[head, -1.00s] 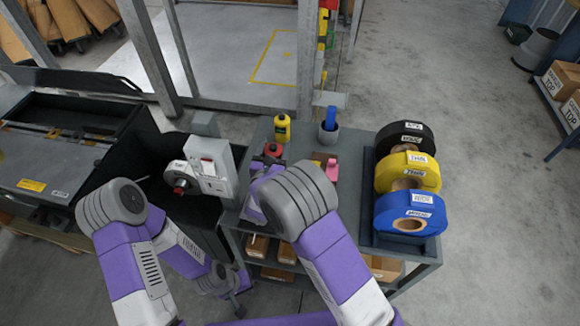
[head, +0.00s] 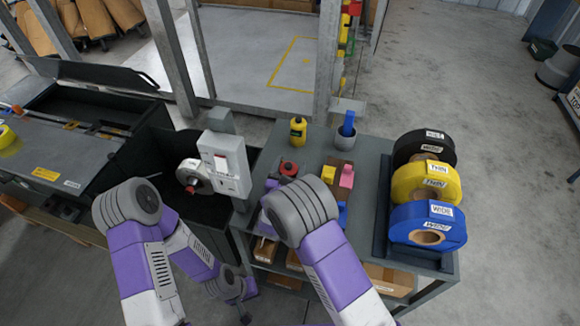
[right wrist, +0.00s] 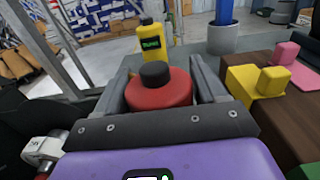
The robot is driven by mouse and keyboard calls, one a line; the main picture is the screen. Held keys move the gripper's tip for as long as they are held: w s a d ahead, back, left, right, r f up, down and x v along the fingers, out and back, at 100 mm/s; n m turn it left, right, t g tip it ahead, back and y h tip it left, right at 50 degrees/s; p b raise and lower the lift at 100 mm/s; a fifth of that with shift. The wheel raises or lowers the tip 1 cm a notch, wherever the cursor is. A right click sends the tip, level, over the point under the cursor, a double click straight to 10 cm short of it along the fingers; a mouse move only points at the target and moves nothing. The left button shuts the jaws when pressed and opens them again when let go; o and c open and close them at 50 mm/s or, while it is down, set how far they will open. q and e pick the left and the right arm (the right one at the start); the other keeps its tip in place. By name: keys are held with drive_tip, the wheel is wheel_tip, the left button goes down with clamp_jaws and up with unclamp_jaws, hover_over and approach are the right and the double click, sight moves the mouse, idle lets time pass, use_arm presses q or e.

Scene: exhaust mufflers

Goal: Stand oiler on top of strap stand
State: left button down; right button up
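A squat red can with a black cap, which looks like the oiler (head: 289,169), stands upright on the grey bench. In the right wrist view the red can (right wrist: 158,92) sits between the two fingers of my right gripper (right wrist: 160,66). The fingers are apart on either side of it; no clear squeeze shows. In the head view my right arm hides most of that gripper. The strap stand (head: 384,212) is at the bench's right side, bearing black, yellow and blue rolls. My left gripper (head: 243,303) hangs low beside the bench; its fingers are too small to read.
A yellow bottle (head: 298,131) and a grey cup (head: 346,138) with a blue item stand at the back. Yellow (head: 328,174) and pink (head: 347,176) blocks sit right of the can. A grey-white machine (head: 225,165) stands left of the bench.

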drive_tip(key=shift+o, duration=1.4)
drive_tip(key=shift+r, duration=0.1)
drive_tip(key=shift+s+a+r, duration=0.1)
drive_tip(key=shift+s+r, duration=0.05)
drive_tip(key=shift+s, duration=0.05)
drive_tip(key=p+v, duration=0.2)
drive_tip(key=v, duration=0.9)
drive_tip(key=shift+s+a, duration=0.1)
drive_tip(key=shift+s, duration=0.2)
